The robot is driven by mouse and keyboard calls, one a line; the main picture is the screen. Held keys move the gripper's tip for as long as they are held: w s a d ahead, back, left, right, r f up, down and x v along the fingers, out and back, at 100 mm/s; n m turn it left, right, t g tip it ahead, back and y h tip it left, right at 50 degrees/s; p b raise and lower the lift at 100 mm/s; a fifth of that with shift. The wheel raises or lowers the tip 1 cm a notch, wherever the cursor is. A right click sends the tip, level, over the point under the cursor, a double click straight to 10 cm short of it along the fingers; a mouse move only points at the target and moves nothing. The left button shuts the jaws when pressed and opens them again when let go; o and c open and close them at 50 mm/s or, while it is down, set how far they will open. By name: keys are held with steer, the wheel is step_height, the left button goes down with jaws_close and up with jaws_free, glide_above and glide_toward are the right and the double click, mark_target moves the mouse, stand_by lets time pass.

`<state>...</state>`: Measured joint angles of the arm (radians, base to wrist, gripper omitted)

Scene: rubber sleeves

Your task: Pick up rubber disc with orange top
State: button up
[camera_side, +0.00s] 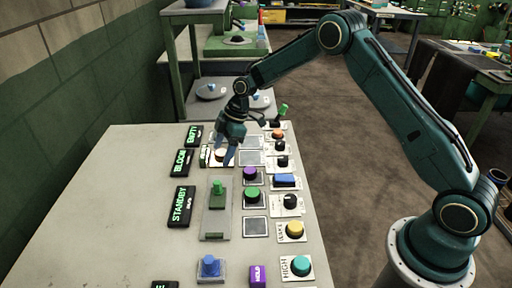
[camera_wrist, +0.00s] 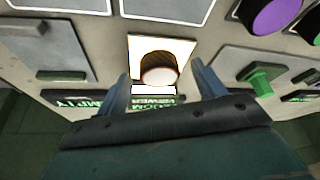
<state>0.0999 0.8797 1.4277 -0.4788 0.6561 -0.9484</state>
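A round disc (camera_wrist: 158,76) stands on a bright white plate between my finger tips in the wrist view. In the side view this disc (camera_side: 221,155) shows beside my fingers on a pale plate, partly hidden. My gripper (camera_side: 227,160) points down over it. In the wrist view my gripper (camera_wrist: 160,73) is open, with one finger on each side of the disc and gaps visible. Another disc with an orange top (camera_side: 277,134) sits on a white plate further back to the right in the side view.
Green-lettered signs (camera_side: 181,206) line the left. A purple knob (camera_side: 250,172), a green knob (camera_side: 252,193) and a green lever (camera_side: 217,187) stand in front of my gripper. The left part of the table (camera_side: 110,220) is bare.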

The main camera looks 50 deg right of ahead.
mark_target(224, 152)
steer(key=c, duration=1.1)
steer(key=shift+r, duration=0.1)
step_height(224, 152, up, 20)
stand_by(0.5)
